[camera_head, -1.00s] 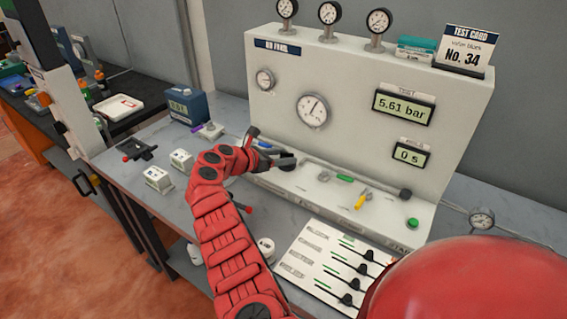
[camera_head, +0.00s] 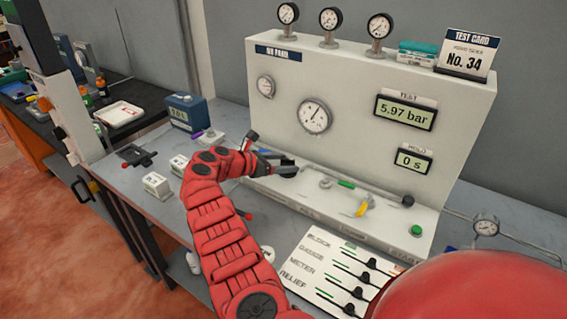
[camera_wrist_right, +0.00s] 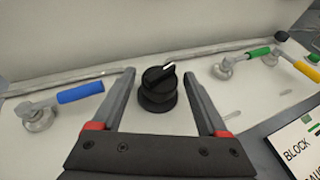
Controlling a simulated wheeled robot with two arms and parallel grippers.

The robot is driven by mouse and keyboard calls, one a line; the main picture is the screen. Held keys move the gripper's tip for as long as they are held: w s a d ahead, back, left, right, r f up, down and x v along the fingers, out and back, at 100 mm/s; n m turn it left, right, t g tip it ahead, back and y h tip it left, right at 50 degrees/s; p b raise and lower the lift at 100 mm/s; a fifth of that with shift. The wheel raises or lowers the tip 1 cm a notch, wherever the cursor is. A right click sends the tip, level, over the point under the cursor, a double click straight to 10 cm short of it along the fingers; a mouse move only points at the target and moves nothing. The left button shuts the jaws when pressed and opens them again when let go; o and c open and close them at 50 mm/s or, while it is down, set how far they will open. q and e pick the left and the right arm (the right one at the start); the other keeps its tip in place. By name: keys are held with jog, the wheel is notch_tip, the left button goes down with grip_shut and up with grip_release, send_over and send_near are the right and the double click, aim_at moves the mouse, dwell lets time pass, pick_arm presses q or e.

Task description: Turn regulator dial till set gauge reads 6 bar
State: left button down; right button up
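The black regulator dial (camera_wrist_right: 158,95), with a white pointer line tilted up to the right, sits between the fingers of my right gripper (camera_wrist_right: 159,74) in the wrist view. The fingers are apart, with a gap on each side of the dial. In the head view the right gripper (camera_head: 283,163) is at the panel's lower ledge and partly hides the dial. The panel (camera_head: 350,155) carries a small gauge (camera_head: 266,86) and a larger gauge (camera_head: 314,116); which is the set gauge is unclear. The test display (camera_head: 404,111) reads 5.97 bar. My left gripper is out of view.
A blue-handled valve (camera_wrist_right: 70,94) lies left of the dial; green-handled (camera_wrist_right: 248,57) and yellow-handled (camera_wrist_right: 302,67) valves lie right. The hold display (camera_head: 412,159) reads 0 s. A white slider board (camera_head: 335,275) lies in front. Three gauges stand atop the panel.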

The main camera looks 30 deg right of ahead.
jog(key=shift+o, duration=0.2)
jog(key=b+v, duration=0.2)
jog(key=v, duration=1.5)
jog(key=shift+a, duration=0.25)
